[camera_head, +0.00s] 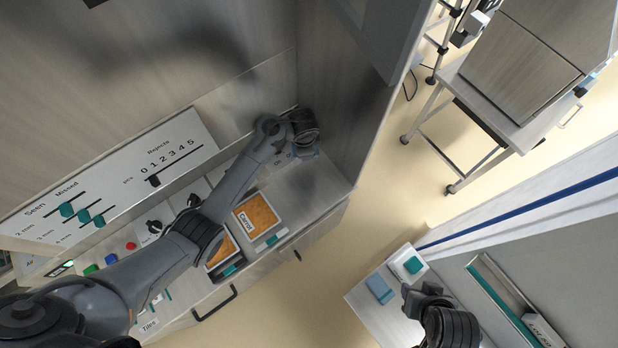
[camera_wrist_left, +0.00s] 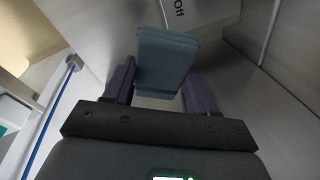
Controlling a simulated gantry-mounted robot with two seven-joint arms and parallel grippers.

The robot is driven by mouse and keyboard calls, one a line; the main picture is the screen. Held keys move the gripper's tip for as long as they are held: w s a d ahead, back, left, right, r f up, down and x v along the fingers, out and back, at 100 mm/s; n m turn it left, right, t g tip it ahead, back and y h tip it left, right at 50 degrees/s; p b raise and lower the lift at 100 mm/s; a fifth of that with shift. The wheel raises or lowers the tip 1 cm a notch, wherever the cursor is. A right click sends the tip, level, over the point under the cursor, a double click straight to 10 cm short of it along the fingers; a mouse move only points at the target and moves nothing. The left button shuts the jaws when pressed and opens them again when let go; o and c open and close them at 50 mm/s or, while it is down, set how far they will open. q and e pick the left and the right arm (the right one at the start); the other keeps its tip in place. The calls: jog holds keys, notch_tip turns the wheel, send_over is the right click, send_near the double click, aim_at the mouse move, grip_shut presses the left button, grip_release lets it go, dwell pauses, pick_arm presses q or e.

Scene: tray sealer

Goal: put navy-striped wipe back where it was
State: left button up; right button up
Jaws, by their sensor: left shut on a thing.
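My left gripper (camera_head: 306,146) is at the far right end of the machine's counter, by the back corner. In the left wrist view, its two fingers (camera_wrist_left: 160,95) are shut on a blue-grey folded wipe (camera_wrist_left: 166,60). I cannot make out a navy stripe on it. In the head view, the held wipe is mostly hidden under the gripper. Another blue folded wipe (camera_head: 379,288) lies on the white side surface at lower right. My right gripper (camera_head: 412,292) is close beside that surface; its fingers are too dark and small to read.
Two orange-filled trays, one labelled Carrot (camera_head: 257,216), lie on the counter beneath and beside my left arm. A panel with sliders (camera_head: 110,190) stands behind. A plate marked Off (camera_wrist_left: 200,10) is close to the held wipe. A white box with a teal top (camera_head: 408,264) is at lower right.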

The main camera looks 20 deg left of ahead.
pick_arm(q)
jog(key=f+n+b, duration=0.1)
jog(key=f+n+h+b, duration=0.1)
jog(key=f, duration=0.1)
jog(key=f+n+b, duration=0.1)
jog(key=f, duration=0.1)
jog(key=shift+s+d+n+h, duration=0.25)
jog(key=shift+d+n+h, duration=0.15)
jog(key=f+n+b, duration=0.2)
jog(key=b, duration=0.2)
send_over(310, 174)
jog(key=s, duration=0.1)
jog(key=shift+t+h, duration=0.3)
jog(key=shift+h, duration=0.1)
jog(key=f, duration=0.4)
jog(key=shift+a+f, duration=0.2)
jog(key=shift+a, duration=0.1)
jog(key=shift+f+b, duration=1.05)
jog(key=shift+f, duration=1.3)
pick_arm(e)
notch_tip(310, 174, down, 10)
jog(key=shift+f, duration=0.2)
pick_arm(q)
jog(key=o, duration=0.9)
jog(key=shift+o, duration=0.2)
pick_arm(e)
jog(key=shift+d, duration=0.1)
